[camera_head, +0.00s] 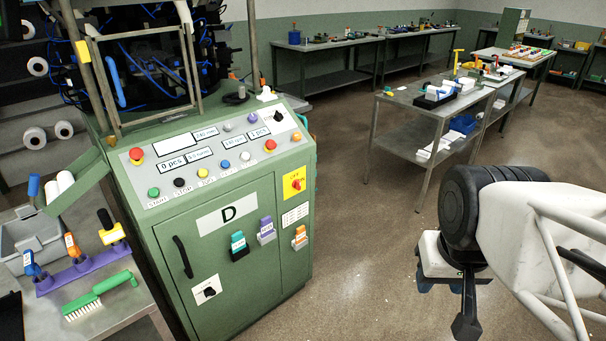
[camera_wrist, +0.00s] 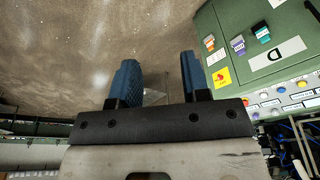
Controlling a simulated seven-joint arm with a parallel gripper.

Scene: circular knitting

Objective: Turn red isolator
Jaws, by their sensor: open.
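The red isolator (camera_head: 295,185) is a red rotary knob on a yellow plate marked OFF at the upper right of the green cabinet's front. It also shows in the wrist view (camera_wrist: 220,77), small and tilted, right of my fingers. My gripper (camera_wrist: 158,78) is open, with two blue-padded fingers apart and nothing between them. In the head view my gripper (camera_head: 450,297) hangs at the right over the floor, well right of the cabinet and apart from the isolator. The knob's exact angle is too small to tell.
A metal table (camera_head: 430,105) stands behind. Open floor (camera_head: 360,250) lies between gripper and cabinet.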

